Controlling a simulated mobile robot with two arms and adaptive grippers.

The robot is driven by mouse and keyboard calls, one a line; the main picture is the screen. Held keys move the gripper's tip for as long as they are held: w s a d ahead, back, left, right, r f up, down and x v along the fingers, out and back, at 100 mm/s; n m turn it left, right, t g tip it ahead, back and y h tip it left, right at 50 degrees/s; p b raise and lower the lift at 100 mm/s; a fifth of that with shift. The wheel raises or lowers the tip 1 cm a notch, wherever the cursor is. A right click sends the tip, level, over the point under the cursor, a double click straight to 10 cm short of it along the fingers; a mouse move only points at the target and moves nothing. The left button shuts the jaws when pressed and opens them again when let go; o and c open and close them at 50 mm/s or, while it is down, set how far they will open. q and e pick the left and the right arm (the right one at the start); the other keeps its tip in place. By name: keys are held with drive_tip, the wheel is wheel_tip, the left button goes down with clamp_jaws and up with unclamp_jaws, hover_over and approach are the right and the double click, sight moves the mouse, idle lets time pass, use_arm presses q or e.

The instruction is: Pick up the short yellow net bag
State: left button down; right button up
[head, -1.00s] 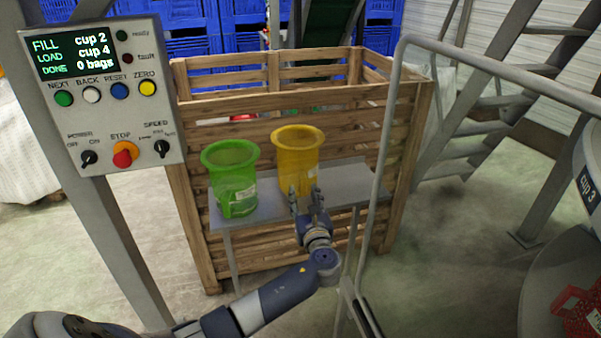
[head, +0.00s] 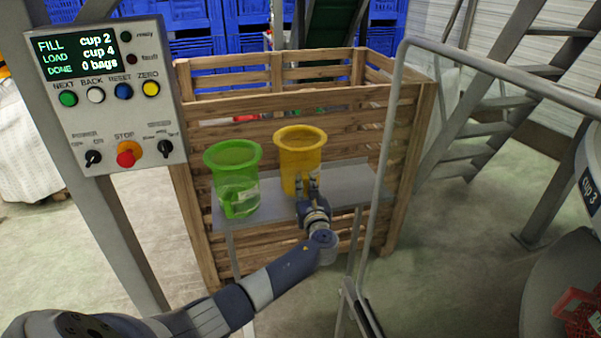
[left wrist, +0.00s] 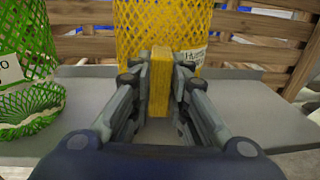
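The short yellow net bag (head: 299,152) stands upright on a grey shelf (head: 352,181), with a wide rim at its top. It also shows in the left wrist view (left wrist: 158,25), with a white label on its right side. A narrow yellow part of it reaches between the fingers of my left gripper (left wrist: 161,80). The fingertips press on that part from both sides, low on the bag. In the head view my left gripper (head: 308,185) is at the bag's near side. My right gripper is not in view.
A green net bag (head: 232,175) stands close on the left of the yellow one. A slatted wooden crate (head: 290,105) is behind the shelf. A grey rail (head: 378,170) runs on the right, and a control panel (head: 108,95) stands at the left.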

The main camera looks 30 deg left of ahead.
use_arm(q)
drive_tip(key=shift+r+p, duration=0.55)
drive_tip(key=shift+r, duration=4.5)
drive_tip(key=c, duration=2.3)
unclamp_jaws()
clamp_jaws()
